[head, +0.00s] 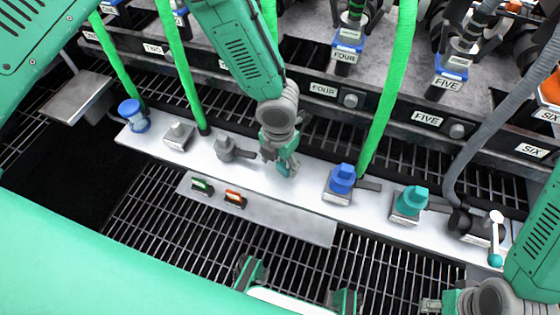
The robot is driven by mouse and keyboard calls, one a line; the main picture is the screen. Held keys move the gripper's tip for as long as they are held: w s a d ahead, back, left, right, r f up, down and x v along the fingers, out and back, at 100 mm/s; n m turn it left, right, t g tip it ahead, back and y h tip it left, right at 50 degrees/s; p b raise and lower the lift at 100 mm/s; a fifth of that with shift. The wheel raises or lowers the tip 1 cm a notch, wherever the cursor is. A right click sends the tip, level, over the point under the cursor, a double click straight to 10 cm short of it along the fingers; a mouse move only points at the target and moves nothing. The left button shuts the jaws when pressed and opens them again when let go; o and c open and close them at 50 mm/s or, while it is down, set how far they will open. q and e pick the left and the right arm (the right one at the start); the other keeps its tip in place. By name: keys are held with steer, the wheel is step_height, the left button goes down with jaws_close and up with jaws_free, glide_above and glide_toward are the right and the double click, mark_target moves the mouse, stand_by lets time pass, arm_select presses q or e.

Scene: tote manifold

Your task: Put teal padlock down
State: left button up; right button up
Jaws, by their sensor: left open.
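My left gripper (284,160) reaches down from the top to the white shelf and is open. A small teal piece shows at its tip, close to the shelf surface. I cannot tell whether this is a finger or the teal padlock, and no shackle is clear there. A teal block-mounted fitting (410,202) stands farther right on the shelf, apart from the gripper. My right gripper (432,305) is partly in view at the bottom right, cut off by the frame edge, and its jaws are not clear.
The white shelf (310,190) also carries a blue fitting (342,180), a grey fitting (226,148) and a white lever with a teal end (495,240). A lower plate (285,223) holds green and orange switches. Green hoses (388,95) rise behind the shelf.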

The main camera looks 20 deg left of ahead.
mark_target(280, 165)
arm_select(q)
steer(key=shift+d+r, duration=0.1)
steer(key=shift+r, duration=0.2)
step_height(280, 165, up, 11)
steer(key=p, duration=0.5)
steer(key=s+a+f+n+g+h, duration=0.1)
steer(key=s+f+n, duration=0.2)
steer(key=s+n, duration=0.5)
steer(key=s+a+f+n+g+h, duration=0.15)
steer(key=s+f+n, duration=0.35)
steer(key=n, duration=0.5)
steer(key=s+a+n+t+y, duration=0.1)
steer(key=s+a+n, duration=0.3)
steer(key=n, duration=0.6)
steer(key=s+a+f+n+t+y, duration=0.1)
steer(key=s+a+n, duration=0.3)
steer(key=a+n, duration=0.4)
steer(key=shift+s+a+n+t+y, duration=0.3)
steer(key=shift+n+t, duration=0.25)
steer(key=shift+n, duration=0.65)
